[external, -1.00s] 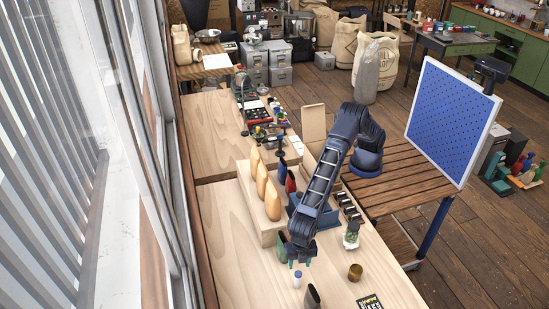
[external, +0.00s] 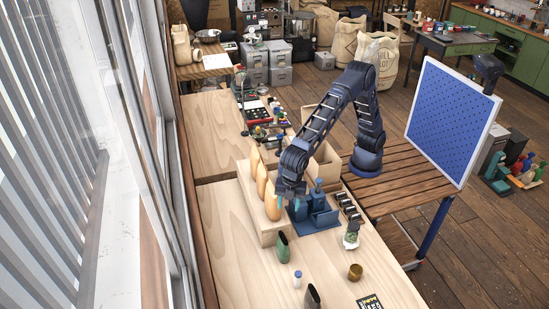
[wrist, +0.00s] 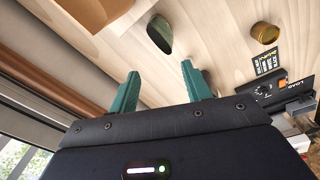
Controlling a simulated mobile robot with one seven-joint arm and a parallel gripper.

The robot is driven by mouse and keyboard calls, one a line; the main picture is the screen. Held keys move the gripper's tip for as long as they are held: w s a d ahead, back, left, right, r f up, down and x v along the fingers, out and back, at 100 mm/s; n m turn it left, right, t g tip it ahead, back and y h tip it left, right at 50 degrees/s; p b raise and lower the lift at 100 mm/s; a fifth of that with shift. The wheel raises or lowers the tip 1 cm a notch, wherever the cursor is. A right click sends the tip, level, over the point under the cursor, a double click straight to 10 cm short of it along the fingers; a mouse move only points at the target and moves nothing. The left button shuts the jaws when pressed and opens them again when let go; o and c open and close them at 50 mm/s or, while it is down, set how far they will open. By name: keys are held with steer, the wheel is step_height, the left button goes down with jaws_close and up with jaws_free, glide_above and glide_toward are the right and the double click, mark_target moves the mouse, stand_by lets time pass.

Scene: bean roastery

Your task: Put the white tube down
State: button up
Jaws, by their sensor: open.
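The white tube (external: 297,282) has a blue top and stands upright on the pale wooden table (external: 235,245), between a green vessel and a dark one. It is apart from my gripper (external: 281,199), which is up by the orange bottles, over or beside the front one; I cannot tell which. In the wrist view my gripper's teal fingers (wrist: 160,92) are spread with nothing between them. I cannot make out the tube in the wrist view.
The green vessel (external: 283,248), dark vessel (external: 312,297) and brass pot (external: 355,272) stand around the tube. Orange bottles (external: 273,202) stand on a wooden block, beside a blue holder (external: 322,219). The table's left front is clear.

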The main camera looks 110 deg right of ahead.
steer(key=s+d+r+m+t, duration=0.15)
steer(key=s+d+r, duration=0.3)
steer(key=d, duration=0.45)
steer(key=s+d+r+m, duration=0.3)
steer(key=s+d, duration=0.2)
steer(key=d, duration=0.4)
steer(key=s+d+r+m, duration=0.2)
steer(key=s+d+r, duration=0.25)
steer(key=d, duration=0.45)
steer(key=s+d+f+m, duration=0.2)
steer(key=s+d, duration=0.3)
steer(key=s, duration=0.4)
steer(key=s+d+f+m+t, duration=0.1)
steer(key=s+d+f+m, duration=0.1)
steer(key=s+d, duration=0.4)
steer(key=s+d+f+m+t, duration=0.1)
steer(key=s+d, duration=0.4)
steer(key=s, duration=0.7)
step_height(320, 180, down, 2)
steer(key=shift+d+f+m, duration=0.1)
steer(key=shift+d+m, duration=0.05)
steer(key=shift+m, duration=0.6)
